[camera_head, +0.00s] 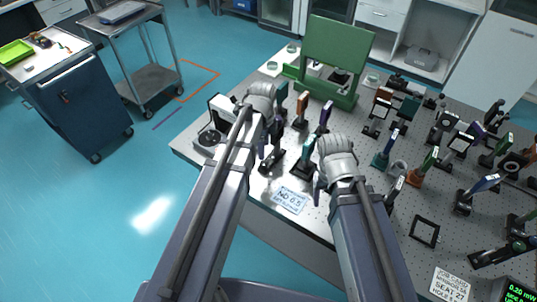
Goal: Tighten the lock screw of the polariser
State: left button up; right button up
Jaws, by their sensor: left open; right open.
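Several small optic mounts with coloured plates stand on the perforated optical table (345,118). I cannot tell which is the polariser, and no lock screw can be made out at this size. My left gripper (263,147) points down over the table's left part, beside a dark mount (272,160). My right gripper (318,188) points down near the front edge, right of a teal-plated mount (306,152). Both grippers are open, small in view and partly hidden by my wrists; nothing shows held in them.
An orange-plated mount (302,103) and a purple-plated mount (325,116) stand farther back. A green press-like frame (338,52) is at the back. An ND 0.5 label (291,198) lies at the front. The right side is crowded with mounts. A blue cart (70,105) stands left, with clear floor between.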

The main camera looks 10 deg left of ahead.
aim_at(264, 163)
pick_arm(q)
jog(key=shift+s+f, duration=0.1)
jog(key=shift+f, duration=0.1)
jog(key=shift+f+b, duration=0.75)
jog(key=shift+b, duration=0.15)
notch_tip(264, 163, down, 6)
jog(key=b, duration=0.6)
pick_arm(e)
notch_tip(264, 163, down, 8)
jog(key=shift+r, duration=0.1)
pick_arm(q)
jog(key=shift+r, duration=0.1)
jog(key=shift+c, duration=0.4)
pick_arm(e)
jog(key=shift+s, duration=0.1)
pick_arm(q)
grip_shut()
